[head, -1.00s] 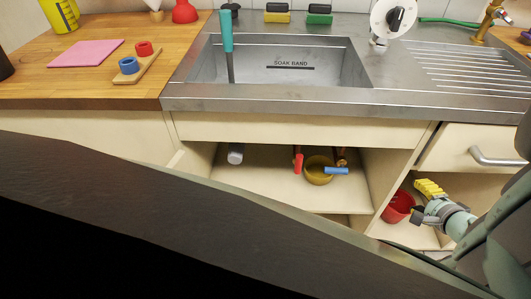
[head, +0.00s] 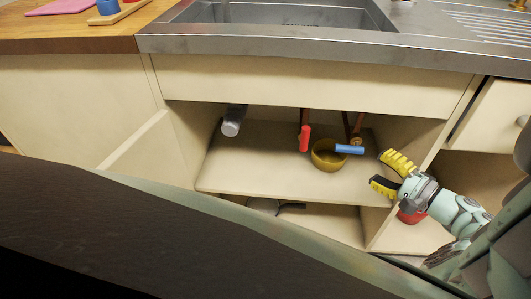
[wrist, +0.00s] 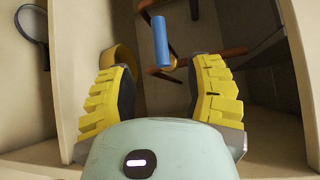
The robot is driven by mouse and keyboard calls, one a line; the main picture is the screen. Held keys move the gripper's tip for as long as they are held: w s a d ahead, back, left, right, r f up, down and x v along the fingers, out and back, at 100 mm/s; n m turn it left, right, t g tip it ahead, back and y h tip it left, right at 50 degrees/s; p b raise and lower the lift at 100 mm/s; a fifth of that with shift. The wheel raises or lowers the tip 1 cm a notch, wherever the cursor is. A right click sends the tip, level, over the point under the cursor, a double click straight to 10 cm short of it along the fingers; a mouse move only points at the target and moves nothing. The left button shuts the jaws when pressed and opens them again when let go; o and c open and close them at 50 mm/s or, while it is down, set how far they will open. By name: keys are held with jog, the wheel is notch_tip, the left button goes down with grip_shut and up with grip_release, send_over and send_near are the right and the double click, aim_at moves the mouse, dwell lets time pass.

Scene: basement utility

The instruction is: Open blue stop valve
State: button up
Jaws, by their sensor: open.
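The blue stop valve handle (head: 349,149) is a short bar under the sink, lying roughly level in the head view, on a copper pipe at the right of the cabinet. In the wrist view the blue handle (wrist: 160,41) stands ahead of the fingertips, roughly midway between them. My gripper (head: 384,168) is open and empty, at the right front of the cabinet opening, to the right of the handle and apart from it. Its yellow padded fingers also show in the wrist view (wrist: 160,75).
A red valve handle (head: 304,138) hangs left of the blue one. A yellow-brown bowl (head: 326,161) sits on the shelf (head: 240,178) just below the blue handle. A grey pipe (head: 232,122) is at left. A red container (head: 410,215) stands low behind my wrist. The cabinet's right wall is close.

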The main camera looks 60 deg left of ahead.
aim_at(350, 152)
jog(key=a, duration=0.3)
jog(key=a+f+b, duration=0.1)
jog(key=a, duration=0.3)
jog(key=s+a, duration=0.1)
jog(key=a, duration=0.2)
jog(key=shift+a+f, duration=0.15)
jog(key=shift+a, duration=0.1)
jog(key=shift+d, duration=0.15)
grip_shut()
